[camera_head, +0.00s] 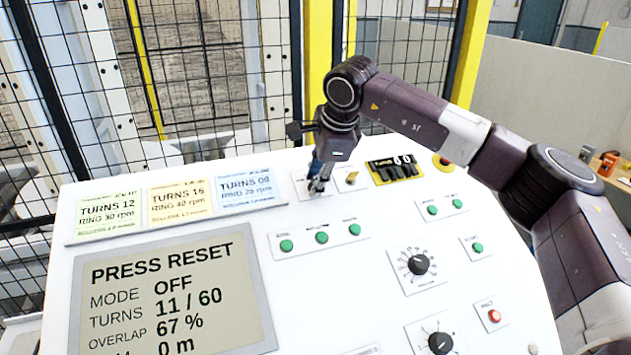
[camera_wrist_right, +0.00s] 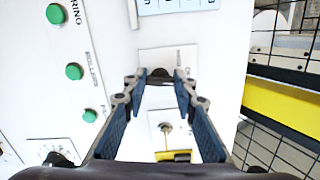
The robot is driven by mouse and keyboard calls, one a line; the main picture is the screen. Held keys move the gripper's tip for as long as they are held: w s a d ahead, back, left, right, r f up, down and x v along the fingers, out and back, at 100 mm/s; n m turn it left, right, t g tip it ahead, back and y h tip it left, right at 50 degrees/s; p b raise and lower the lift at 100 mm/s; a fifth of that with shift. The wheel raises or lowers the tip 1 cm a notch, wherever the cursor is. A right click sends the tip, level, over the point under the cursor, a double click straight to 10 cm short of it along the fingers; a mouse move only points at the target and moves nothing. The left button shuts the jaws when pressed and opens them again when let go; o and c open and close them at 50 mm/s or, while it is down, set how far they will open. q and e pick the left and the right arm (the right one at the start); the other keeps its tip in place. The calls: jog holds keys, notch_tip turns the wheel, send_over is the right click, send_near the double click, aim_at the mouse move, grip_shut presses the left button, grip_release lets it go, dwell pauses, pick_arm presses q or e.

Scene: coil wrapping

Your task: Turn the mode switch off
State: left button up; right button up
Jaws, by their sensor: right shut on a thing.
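My right gripper (camera_head: 318,187) reaches down to the sloped white panel from above. Its fingers close around the dark knob of the mode switch (camera_wrist_right: 160,74), which sits on a small light plate near the panel's top edge. In the head view the fingers hide most of this switch, and its pointer direction cannot be read. The display (camera_head: 170,295) on the panel's left reads PRESS RESET, MODE OFF, TURNS 11 / 60 and OVERLAP 67 %. My left gripper is not in view.
A key switch (camera_head: 351,178) and a black counter block (camera_head: 395,170) sit just right of the gripper. Green buttons (camera_head: 322,237) lie below it. Three recipe cards (camera_head: 178,200) are to the left. Black dials (camera_head: 418,264) are lower right. A mesh fence (camera_head: 200,70) stands behind.

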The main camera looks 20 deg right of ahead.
jog(key=shift+n, duration=0.7)
jog(key=shift+r, duration=0.1)
jog(key=o, duration=1.1)
jog(key=v, duration=1.2)
